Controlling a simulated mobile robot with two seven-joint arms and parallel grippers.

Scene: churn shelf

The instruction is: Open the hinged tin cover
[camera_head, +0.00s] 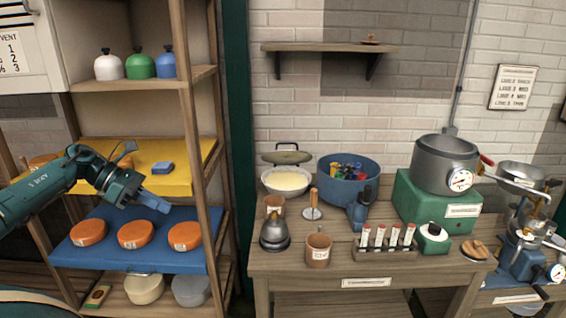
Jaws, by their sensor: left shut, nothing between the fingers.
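A round olive-grey cover (286,157) with a handle shows behind and above a pale pan (287,182) on the wooden table. The pan's yellowish-cream contents are visible from above. The cover looks raised off the pan; its hinge cannot be made out, and I cannot tell for certain that it is the tin cover. My left gripper (157,203) is shut and empty, at the shelf on the left, above the blue shelf board. It is well apart from the pan and cover. My right gripper is not in view.
Orange rounds (135,235) lie on the blue board (75,255) below my left gripper. A blue block (163,168) lies on the yellow board (190,183). A shelf post (190,110) stands between the gripper and the table. A blue pot (348,180) stands right of the pan.

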